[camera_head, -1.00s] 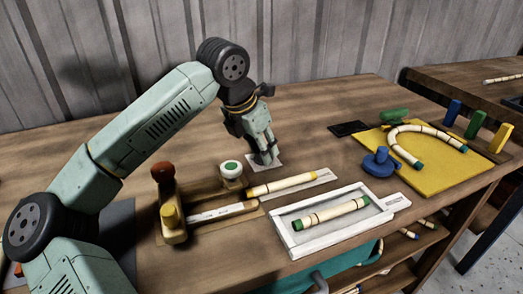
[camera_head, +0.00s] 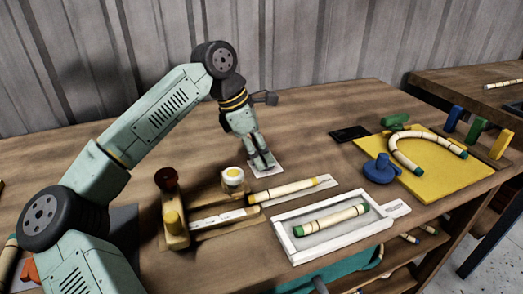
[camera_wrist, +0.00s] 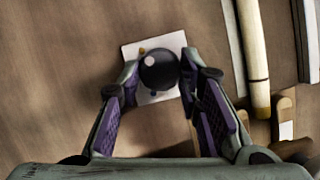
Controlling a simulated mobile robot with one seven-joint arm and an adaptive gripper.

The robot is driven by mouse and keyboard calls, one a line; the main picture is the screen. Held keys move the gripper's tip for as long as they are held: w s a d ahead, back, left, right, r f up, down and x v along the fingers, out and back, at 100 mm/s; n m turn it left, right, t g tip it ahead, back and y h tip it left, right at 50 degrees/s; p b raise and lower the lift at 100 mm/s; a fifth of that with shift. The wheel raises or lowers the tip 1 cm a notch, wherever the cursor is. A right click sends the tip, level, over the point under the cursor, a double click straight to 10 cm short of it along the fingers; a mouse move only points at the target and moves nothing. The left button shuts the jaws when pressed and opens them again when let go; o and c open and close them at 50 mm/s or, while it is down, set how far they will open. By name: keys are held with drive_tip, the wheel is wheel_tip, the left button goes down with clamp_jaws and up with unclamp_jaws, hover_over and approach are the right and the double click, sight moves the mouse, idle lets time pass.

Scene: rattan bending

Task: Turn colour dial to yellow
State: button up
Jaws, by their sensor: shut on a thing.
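The colour dial is a round black knob (camera_wrist: 159,70) on a white card (camera_wrist: 134,50). In the wrist view the knob sits between my two fingertips, and my gripper (camera_wrist: 160,78) is shut on it. In the head view my gripper (camera_head: 262,162) points down onto the card (camera_head: 275,171) and hides most of the knob.
A wooden fixture (camera_head: 174,228) with a dark red knob and a yellow post stands front left. A rattan piece (camera_head: 290,191) lies in front of the card. A white tray (camera_head: 288,246) holds another. A yellow board (camera_head: 452,184) carries a bent rattan. The table behind the card is clear.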

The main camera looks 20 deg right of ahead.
idle(0.5)
drive_tip(key=o, duration=1.1)
drive_tip(key=shift+o, duration=0.2)
drive_tip(key=shift+r, duration=0.1)
drive_tip(key=v, duration=1.2)
